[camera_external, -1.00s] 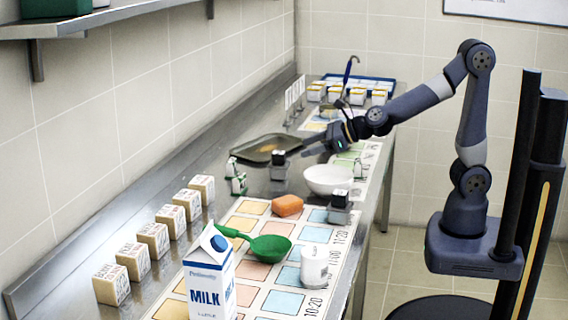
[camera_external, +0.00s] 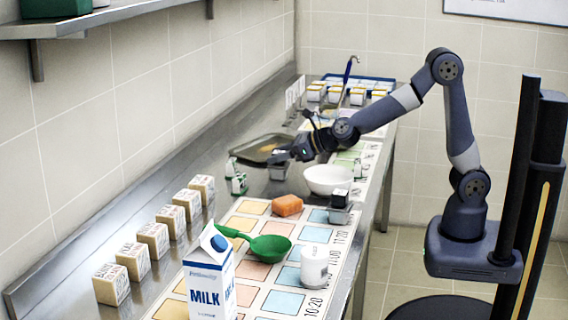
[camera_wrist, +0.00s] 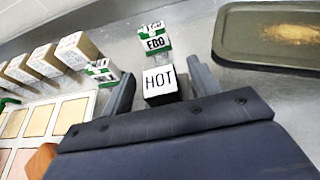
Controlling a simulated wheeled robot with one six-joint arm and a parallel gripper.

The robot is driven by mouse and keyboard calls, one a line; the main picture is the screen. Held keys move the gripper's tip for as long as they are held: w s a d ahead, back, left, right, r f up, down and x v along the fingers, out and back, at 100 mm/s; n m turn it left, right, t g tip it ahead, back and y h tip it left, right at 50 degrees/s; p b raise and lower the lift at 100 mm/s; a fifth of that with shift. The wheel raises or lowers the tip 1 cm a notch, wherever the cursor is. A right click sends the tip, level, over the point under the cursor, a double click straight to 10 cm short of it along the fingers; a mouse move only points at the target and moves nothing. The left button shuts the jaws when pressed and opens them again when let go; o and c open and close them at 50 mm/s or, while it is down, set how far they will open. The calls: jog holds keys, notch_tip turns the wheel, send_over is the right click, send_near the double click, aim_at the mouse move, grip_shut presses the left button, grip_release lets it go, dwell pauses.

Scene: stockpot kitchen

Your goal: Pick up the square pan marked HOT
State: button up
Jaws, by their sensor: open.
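A small square item (camera_wrist: 159,84) with a white face lettered HOT and a dark side shows in the wrist view. In the external view its grey metal lower part (camera_external: 279,172) shows on the steel counter under my gripper, and its top is mostly hidden. My gripper (camera_external: 284,156) is open, low over it. In the wrist view one finger of my gripper (camera_wrist: 163,92) is on each side of the HOT item. I cannot tell whether either finger touches it.
A similar small metal pan with a black block (camera_external: 340,204) sits nearer the front.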

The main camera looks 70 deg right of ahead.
jog(key=shift+x, duration=0.95)
jog(key=shift+c, duration=0.5)
jog(key=c, duration=1.1)
jog(key=shift+r, duration=0.1)
